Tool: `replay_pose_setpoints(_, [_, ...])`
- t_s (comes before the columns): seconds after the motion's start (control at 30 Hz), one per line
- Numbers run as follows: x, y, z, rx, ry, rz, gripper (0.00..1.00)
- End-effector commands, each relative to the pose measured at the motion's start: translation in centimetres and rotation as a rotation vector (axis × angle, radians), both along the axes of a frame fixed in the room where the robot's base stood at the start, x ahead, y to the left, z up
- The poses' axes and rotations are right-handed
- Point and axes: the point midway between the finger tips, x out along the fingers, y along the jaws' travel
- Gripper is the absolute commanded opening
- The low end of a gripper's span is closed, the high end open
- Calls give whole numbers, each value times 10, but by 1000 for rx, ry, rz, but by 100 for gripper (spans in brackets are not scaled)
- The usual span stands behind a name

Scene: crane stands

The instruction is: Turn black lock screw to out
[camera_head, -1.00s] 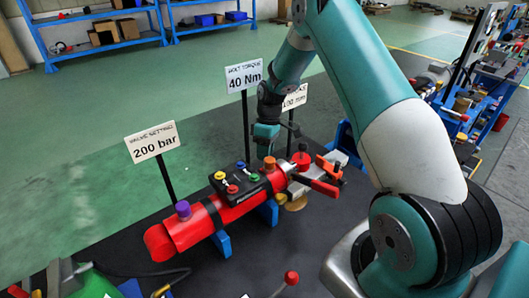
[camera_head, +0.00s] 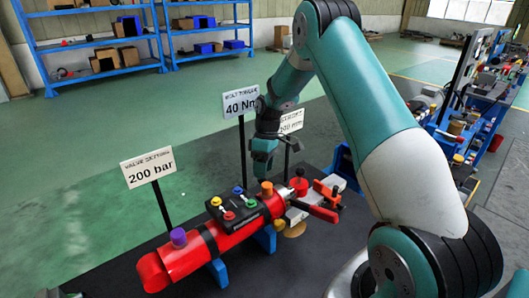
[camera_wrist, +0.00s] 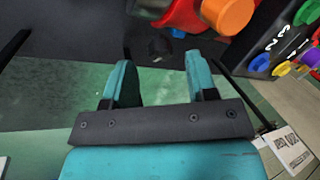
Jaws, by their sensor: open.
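My gripper (camera_head: 262,172) is open and empty above the far side of the red cylinder (camera_head: 195,258), near its orange knob (camera_head: 266,188). In the wrist view the two teal fingers (camera_wrist: 158,65) are apart, with the orange knob (camera_wrist: 228,14) beyond the right finger. A small dark round piece (camera_wrist: 160,46) shows between and beyond the fingertips, dim against the dark surface. It could be the black lock screw, but I cannot tell. No black lock screw can be made out for certain in the head view.
A black block (camera_head: 238,212) with several coloured knobs sits on the cylinder. A red knob (camera_head: 299,186) and red-handled metal parts (camera_head: 322,212) are at its right end. Signs on posts, such as the 200 bar sign (camera_head: 148,169), stand behind it.

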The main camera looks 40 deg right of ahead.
Motion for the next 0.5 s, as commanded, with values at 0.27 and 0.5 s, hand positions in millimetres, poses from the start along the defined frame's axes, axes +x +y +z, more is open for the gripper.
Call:
replay_pose_setpoints(0.27, [11, -16, 57, -2, -6, -1, 52])
replay_pose_setpoints(0.5, [14, -22, 84, 0, -2, -2, 52])
